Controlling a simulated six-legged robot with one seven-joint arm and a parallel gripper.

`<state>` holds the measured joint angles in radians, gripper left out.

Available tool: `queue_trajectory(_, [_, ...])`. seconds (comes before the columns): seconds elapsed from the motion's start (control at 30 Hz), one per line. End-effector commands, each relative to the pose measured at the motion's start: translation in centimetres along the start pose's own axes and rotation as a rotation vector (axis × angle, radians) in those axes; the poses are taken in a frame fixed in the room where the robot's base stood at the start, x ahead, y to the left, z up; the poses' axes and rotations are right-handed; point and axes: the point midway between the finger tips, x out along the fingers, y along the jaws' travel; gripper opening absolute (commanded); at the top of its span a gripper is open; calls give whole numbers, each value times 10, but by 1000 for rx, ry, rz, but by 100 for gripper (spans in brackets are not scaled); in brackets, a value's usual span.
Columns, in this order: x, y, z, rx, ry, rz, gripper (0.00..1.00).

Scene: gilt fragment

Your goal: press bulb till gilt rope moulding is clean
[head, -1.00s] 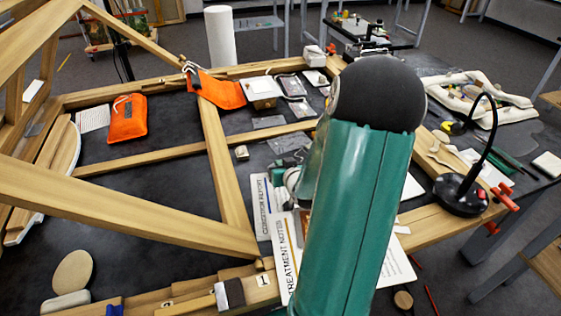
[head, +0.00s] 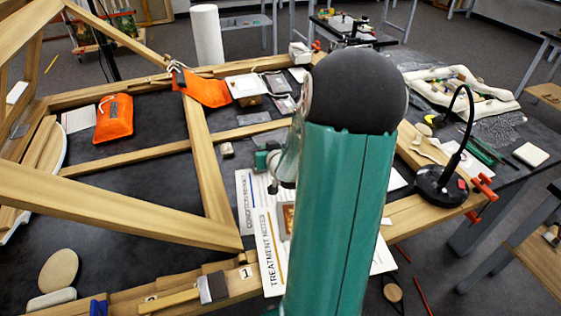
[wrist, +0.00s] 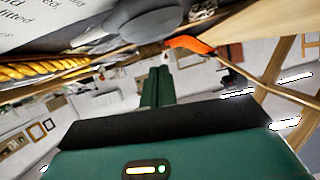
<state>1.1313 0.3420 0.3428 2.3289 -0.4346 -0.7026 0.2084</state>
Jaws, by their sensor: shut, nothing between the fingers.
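A gold rope moulding (wrist: 45,68) shows at the left of the wrist view, its twisted strands running along the edge of a printed sheet. A grey rounded thing (wrist: 145,22), perhaps the bulb, is at the top middle; I cannot tell for sure. My gripper (wrist: 158,74) shows in the wrist view as narrow green fingers, shut and empty, apart from the moulding and below the grey thing in the picture. A small brown-gold piece (head: 287,219) lies on the papers beside my arm.
A wooden frame (head: 205,170) spans the dark table. Treatment notes (head: 268,262) lie near my arm. An orange pouch (head: 114,118) is at left, a black lamp (head: 443,186) at right, and a white padded ring (head: 465,85) at back right. A brush (head: 185,297) lies in front.

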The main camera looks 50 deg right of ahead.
Motion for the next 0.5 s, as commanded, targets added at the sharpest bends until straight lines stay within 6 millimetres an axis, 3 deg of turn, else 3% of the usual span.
queue_trajectory(0.5, [-82, -3, -1, -3, 2, 2, 0])
